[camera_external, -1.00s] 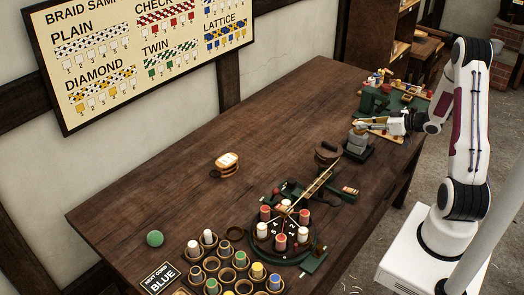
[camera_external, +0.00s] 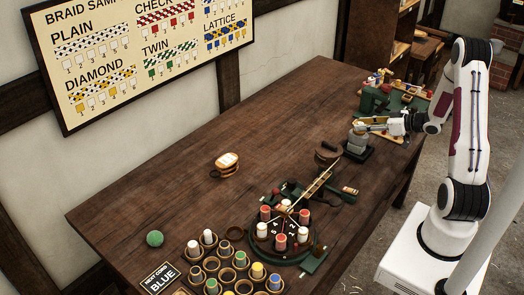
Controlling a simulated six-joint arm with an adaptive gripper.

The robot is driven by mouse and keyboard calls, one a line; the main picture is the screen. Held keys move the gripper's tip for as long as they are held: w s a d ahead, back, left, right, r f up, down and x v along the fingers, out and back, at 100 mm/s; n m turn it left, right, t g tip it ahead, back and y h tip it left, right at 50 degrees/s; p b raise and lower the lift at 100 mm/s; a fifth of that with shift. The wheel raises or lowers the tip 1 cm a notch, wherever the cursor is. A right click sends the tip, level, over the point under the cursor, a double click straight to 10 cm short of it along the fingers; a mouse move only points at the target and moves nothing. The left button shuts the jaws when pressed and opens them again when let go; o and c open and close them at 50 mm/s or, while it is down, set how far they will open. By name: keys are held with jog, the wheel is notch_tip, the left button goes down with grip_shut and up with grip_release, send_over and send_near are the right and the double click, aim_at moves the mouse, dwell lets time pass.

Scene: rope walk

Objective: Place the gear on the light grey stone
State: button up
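The light grey stone (camera_external: 356,141) sits on a dark base at the right part of the table. My gripper (camera_external: 361,126) reaches in from the right, just above the stone's top. A small tan or brassy piece shows at the fingertips, close over the stone. I cannot tell if it is the gear or part of the fingers, nor if it touches the stone. The finger gap is too small to see. No gear can be made out clearly elsewhere.
A green machine (camera_external: 378,100) with coloured bobbins stands just behind my gripper. A dark round weight (camera_external: 327,152) is left of the stone. A braiding disc (camera_external: 284,240) with red and white bobbins stands in front. The table's left middle is mostly bare.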

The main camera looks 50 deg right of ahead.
jog(key=shift+r, duration=0.1)
jog(key=v, duration=1.2)
dwell(0.9)
jog(key=w+d+r+g+h, duration=0.1)
jog(key=w+r+g+h, duration=0.1)
jog(key=w+r+h, duration=0.4)
jog(key=a+r+m+g+h, duration=0.1)
jog(key=a+r+g, duration=0.1)
jog(key=a+r, duration=0.45)
jog(key=s+a+g+y, duration=0.2)
jog(key=s+a, duration=0.6)
jog(key=a, duration=0.5)
jog(key=s+a+g+y, duration=0.1)
jog(key=s+a+y, duration=0.2)
jog(key=s+a, duration=0.5)
jog(key=a, duration=0.5)
jog(key=shift+s+a+f+g+y, duration=0.2)
jog(key=shift+a+f+g+y, duration=0.1)
jog(key=shift+g, duration=0.1)
